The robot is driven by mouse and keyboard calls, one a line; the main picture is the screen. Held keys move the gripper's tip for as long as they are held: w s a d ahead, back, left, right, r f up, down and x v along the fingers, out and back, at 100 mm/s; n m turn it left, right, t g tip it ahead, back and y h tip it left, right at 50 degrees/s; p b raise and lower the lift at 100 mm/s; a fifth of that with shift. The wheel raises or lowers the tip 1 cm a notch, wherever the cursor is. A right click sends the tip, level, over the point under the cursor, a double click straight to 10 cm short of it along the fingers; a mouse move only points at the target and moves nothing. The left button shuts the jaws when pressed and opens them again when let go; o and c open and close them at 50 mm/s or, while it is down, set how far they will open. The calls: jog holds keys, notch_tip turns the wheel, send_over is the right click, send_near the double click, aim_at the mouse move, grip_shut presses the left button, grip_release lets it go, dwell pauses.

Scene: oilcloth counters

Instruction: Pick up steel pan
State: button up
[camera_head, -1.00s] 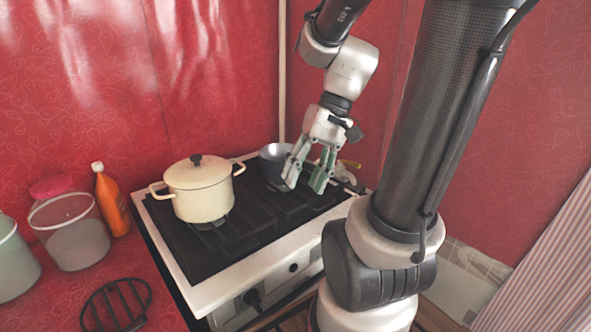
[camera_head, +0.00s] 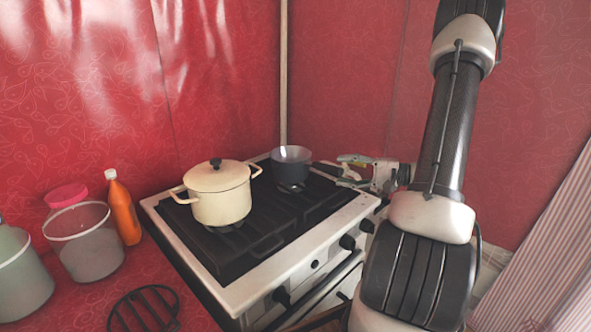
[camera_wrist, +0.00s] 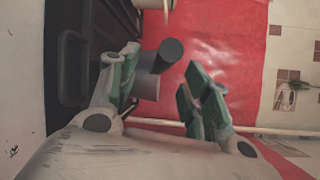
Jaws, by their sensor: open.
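The steel pan (camera_head: 291,167) sits on the back right of the stove, a small dark grey pan with a paler inside. Its short dark handle points right, toward my gripper. My gripper (camera_head: 343,171) is level and low over the stove's right side, fingers pointing left at the pan. In the wrist view the dark handle end (camera_wrist: 171,51) and part of the grey pan show in the gap between my open green-padded fingers (camera_wrist: 163,64). I cannot tell whether the handle lies between the pads or just beyond them. Nothing is gripped.
A cream lidded pot (camera_head: 222,205) stands on the stove (camera_head: 262,290) left of the pan. An orange bottle (camera_head: 123,212), a clear tub (camera_head: 86,245) and a black trivet (camera_head: 146,309) are on the red counter at left. Red walls stand close behind the stove.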

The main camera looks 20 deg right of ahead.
aim_at(322, 166)
jog(key=shift+w+d+f, duration=0.2)
jog(key=shift+d, duration=0.15)
jog(key=shift+w+a+t, duration=0.2)
jog(key=shift+w+t, duration=0.1)
jog(key=shift+t, duration=0.1)
jog(key=shift+x, duration=3.45)
grip_shut()
jog(key=shift+w, duration=0.1)
